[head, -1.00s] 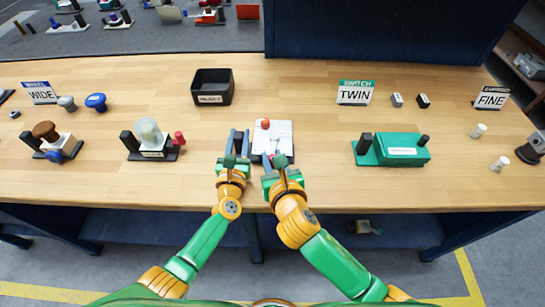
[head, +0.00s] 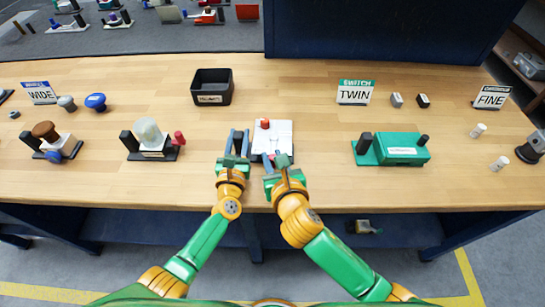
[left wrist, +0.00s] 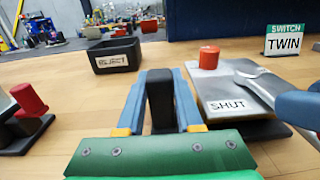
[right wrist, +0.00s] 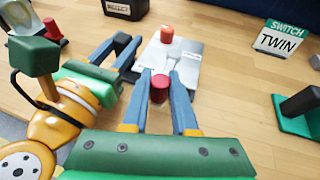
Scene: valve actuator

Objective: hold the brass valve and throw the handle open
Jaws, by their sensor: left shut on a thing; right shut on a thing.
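The valve unit is a pale grey plate (left wrist: 225,90) with a "SHUT" label, an orange-red cap (left wrist: 208,57) and a black upright post (left wrist: 160,100); no brass colour shows. My left gripper (head: 238,142) is shut on the black post at the unit's left side. A silver lever (left wrist: 257,90) crosses the plate toward my right gripper. My right gripper (right wrist: 160,84) is shut on a red knob (right wrist: 159,92) at the plate's near side. The knob appears to be the lever's end; the join is hidden in the right wrist view.
A fixture with a pale dome (head: 148,140) and red knob is left; a green block fixture (head: 402,149) is right. The "SWITCH TWIN" sign (head: 356,92) stands behind right. Bare wood lies between them.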

